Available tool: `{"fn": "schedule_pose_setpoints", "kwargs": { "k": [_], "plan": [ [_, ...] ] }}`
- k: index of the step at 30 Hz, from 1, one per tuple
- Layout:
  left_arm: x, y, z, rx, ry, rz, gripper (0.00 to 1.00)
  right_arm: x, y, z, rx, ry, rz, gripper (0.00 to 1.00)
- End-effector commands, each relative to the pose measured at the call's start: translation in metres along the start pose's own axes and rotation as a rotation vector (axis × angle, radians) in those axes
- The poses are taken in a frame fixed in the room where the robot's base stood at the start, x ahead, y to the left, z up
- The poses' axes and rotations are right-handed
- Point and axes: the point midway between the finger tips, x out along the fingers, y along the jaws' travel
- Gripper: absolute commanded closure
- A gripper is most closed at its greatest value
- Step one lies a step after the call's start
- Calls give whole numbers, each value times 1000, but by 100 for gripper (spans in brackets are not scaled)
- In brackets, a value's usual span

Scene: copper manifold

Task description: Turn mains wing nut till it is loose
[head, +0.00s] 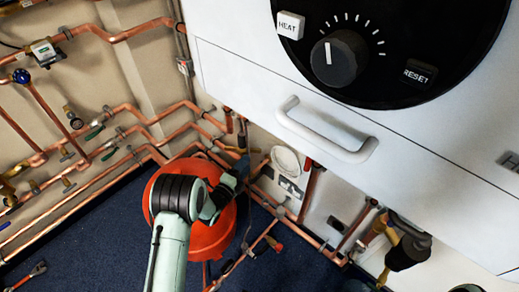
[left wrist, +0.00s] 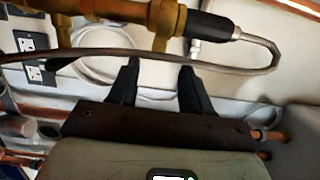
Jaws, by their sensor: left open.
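My left gripper (head: 246,166) is beyond the red vessel in the head view, by the pipes under the white boiler, small and partly hidden by its own arm. In the left wrist view its two dark fingers (left wrist: 157,76) are spread apart with nothing clearly held between them. A brass fitting (left wrist: 130,14) with a black sleeve (left wrist: 207,27) and a braided hose (left wrist: 262,50) crosses the top of that view, just beyond the fingertips. I cannot make out the mains wing nut for certain in either view. My right gripper is not seen.
The white boiler (head: 235,85) with its handle (head: 325,132) overhangs the right side. The red vessel (head: 212,240) stands below my left arm. Copper pipes (head: 100,150) line the wall at left. A wall socket (left wrist: 34,74) shows in the left wrist view.

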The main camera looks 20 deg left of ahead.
Motion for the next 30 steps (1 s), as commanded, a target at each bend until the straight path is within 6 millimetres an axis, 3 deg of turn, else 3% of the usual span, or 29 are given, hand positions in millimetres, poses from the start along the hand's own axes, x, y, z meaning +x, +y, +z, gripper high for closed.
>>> {"fn": "schedule_pose_setpoints", "kwargs": {
  "k": [9,15,28,29,30],
  "plan": [
    [68,3,-1,-2,2,0,51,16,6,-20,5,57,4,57],
    [96,3,0,-3,1,2,51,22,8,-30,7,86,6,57],
    [106,2,-1,-6,0,4,51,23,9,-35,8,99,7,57],
    [106,2,0,-6,0,4,54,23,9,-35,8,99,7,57],
    [106,2,0,-6,0,4,67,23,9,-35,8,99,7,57]
  ]
}}
